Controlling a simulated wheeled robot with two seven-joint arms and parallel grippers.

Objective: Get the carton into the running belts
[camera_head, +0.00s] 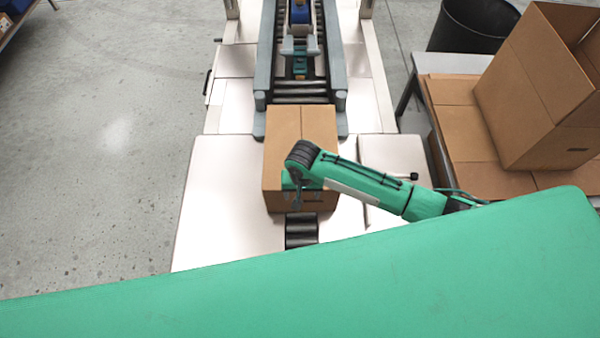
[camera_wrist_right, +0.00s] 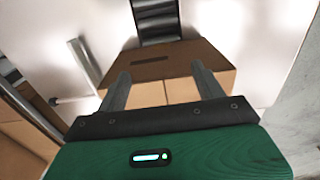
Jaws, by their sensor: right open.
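The brown cardboard carton (camera_head: 283,135) sits upright on the short roller strip (camera_head: 301,232) of the pale machine deck. Its far end is at the mouth of the running belts, between the near ends of the grey side rails (camera_head: 337,65). My right gripper (camera_head: 303,198) is over the carton's near end, with the arm reaching in from the right. In the right wrist view, the two fingers (camera_wrist_right: 160,72) are spread apart over the carton (camera_wrist_right: 150,93), whose face has a dark slot. Whether they touch it cannot be told. My left gripper is out of view.
Beyond the carton, rollers (camera_head: 301,99) run between the rails to a blue-topped unit (camera_head: 300,14). On the right, an open empty box (camera_head: 533,90) stands on a cardboard-covered table (camera_head: 455,150), with a black bin (camera_head: 470,25) behind. Floor on the left is clear.

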